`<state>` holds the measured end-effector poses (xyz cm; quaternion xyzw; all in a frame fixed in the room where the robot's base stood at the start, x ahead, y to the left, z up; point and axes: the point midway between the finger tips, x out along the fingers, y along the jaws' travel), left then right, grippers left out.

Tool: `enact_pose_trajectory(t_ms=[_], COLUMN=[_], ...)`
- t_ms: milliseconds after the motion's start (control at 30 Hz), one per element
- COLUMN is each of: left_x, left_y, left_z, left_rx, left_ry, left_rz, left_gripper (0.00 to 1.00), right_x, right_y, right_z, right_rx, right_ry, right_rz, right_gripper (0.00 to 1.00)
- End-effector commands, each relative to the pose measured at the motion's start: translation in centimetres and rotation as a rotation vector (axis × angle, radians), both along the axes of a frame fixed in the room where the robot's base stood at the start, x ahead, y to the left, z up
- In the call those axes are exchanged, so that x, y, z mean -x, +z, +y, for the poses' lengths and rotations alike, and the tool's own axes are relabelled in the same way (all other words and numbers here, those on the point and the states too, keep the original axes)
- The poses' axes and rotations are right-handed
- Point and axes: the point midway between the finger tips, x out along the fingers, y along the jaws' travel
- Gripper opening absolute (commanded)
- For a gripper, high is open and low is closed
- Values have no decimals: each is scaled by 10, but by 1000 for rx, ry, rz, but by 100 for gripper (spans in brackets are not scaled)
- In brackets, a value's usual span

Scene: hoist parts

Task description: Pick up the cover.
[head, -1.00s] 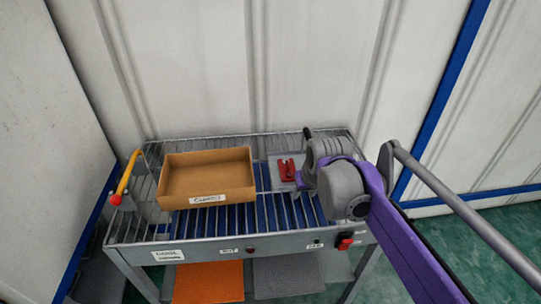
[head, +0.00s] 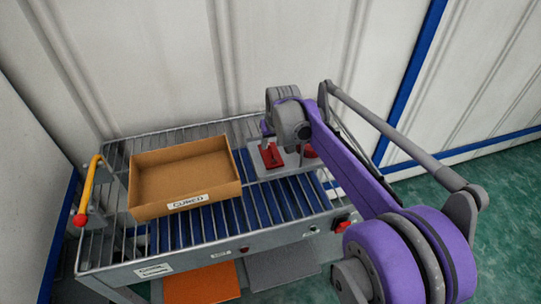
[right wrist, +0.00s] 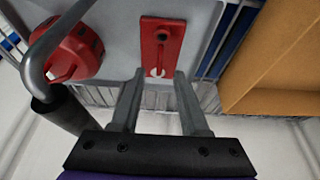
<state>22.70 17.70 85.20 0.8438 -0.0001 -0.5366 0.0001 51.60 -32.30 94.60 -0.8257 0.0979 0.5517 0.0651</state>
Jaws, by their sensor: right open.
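A flat red plate (head: 272,156) with a hole and a slot lies on a light grey board (head: 291,166) on the rack table. In the right wrist view the red plate (right wrist: 162,42) is just ahead of my fingertips. A round red part (head: 308,151) sits to its right; it shows at the upper left of the right wrist view (right wrist: 76,50) beside a bent grey bar. I cannot tell for sure which red part is the cover. My right gripper (right wrist: 159,73) is open and empty, its fingers pointing towards the flat red plate. My left gripper is out of view.
A brown open box (head: 185,173) labelled CURED stands left of the board. The rack table (head: 200,258) has a yellow lever (head: 90,182) at its left and a red switch (head: 341,227) at its front right. The slats in front of the box are clear.

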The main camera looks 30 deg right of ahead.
Motion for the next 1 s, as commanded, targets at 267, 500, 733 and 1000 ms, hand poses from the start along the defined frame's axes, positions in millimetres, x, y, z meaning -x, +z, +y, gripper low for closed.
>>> enact_pose_trajectory(t_ms=[267,500,733,1000], left_x=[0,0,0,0], left_y=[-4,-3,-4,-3], left_z=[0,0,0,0], left_rx=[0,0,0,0], left_ry=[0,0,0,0], left_rz=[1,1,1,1], left_gripper=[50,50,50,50], right_x=[-15,-16,-16,-16], right_y=[-35,-37,-37,-37], right_z=[-5,-5,-5,-5], right_rx=[0,0,0,0], right_ry=[0,0,0,0], right_rz=[0,0,0,0], right_gripper=[45,45,9,0])
